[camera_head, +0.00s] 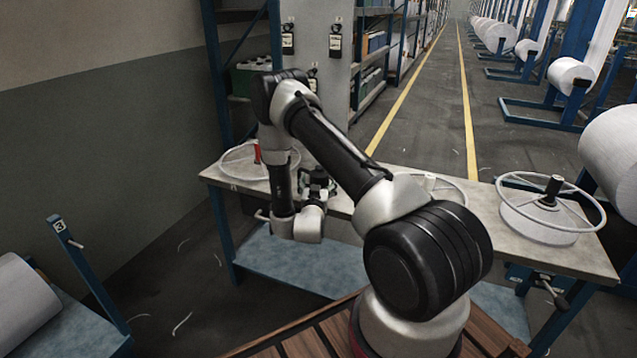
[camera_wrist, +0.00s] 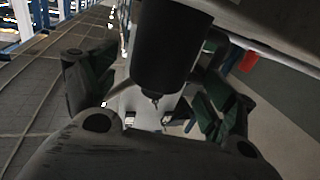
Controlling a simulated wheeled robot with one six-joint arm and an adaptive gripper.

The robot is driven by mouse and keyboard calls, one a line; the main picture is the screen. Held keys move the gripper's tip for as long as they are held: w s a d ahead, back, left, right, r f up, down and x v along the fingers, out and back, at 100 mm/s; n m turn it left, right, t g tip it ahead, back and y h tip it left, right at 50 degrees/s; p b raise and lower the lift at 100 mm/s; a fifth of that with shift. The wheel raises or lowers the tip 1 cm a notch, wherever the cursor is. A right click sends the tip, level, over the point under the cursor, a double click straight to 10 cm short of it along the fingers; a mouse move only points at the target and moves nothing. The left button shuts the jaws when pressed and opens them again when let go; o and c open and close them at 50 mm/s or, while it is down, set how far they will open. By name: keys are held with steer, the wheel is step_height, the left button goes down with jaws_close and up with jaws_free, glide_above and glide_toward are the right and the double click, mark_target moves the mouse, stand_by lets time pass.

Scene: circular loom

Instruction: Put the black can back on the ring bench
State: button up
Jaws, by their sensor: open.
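A black cylinder (camera_wrist: 172,45), which looks like the black can, stands between the spread fingers of my gripper (camera_wrist: 150,100) in the wrist view. A small pointed metal tip shows at its lower end. I cannot tell whether the fingers touch it. In the head view my gripper (camera_head: 318,184) is at the near edge of the ring bench (camera_head: 335,196), left of centre, and its fingers are too small to separate from the can. The bench bears a left ring (camera_head: 232,160) with a red upright piece (camera_head: 257,152), a partly hidden middle ring (camera_head: 455,188) and a right ring (camera_head: 597,214).
A black upright piece (camera_head: 553,187) stands at the right ring's centre above a white drum (camera_head: 540,226). Blue shelving (camera_head: 213,70) stands behind the bench. A blue stand with a white roll (camera_head: 22,305) is at lower left. The aisle (camera_head: 430,100) behind is clear.

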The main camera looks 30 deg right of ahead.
steer(key=v, duration=1.1)
steer(key=w+a+r+g+y, duration=0.3)
steer(key=w+r+y, duration=0.2)
steer(key=w+r, duration=0.4)
steer(key=s+a+r+n+g+y, duration=0.1)
steer(key=s+a+r+y, duration=0.2)
steer(key=r, duration=0.4)
steer(key=s+a+r+n+g+y, duration=0.15)
steer(key=s+r, duration=0.25)
steer(key=r, duration=0.4)
steer(key=s+d+r+n+g, duration=0.1)
steer(key=s+r, duration=0.2)
steer(key=s, duration=0.7)
steer(key=s+d+r+n+g, duration=0.1)
steer(key=s+r+n+g, duration=0.1)
steer(key=s, duration=0.9)
steer(key=s+d+r+n+g, duration=0.1)
steer(key=s+r, duration=0.3)
steer(key=s, duration=0.6)
steer(key=shift+s+d+r+g+y, duration=0.25)
steer(key=shift+s+d+g+y, duration=0.2)
steer(key=shift+d+g, duration=0.15)
steer(key=shift+w+n, duration=0.1)
steer(key=shift+n, duration=0.15)
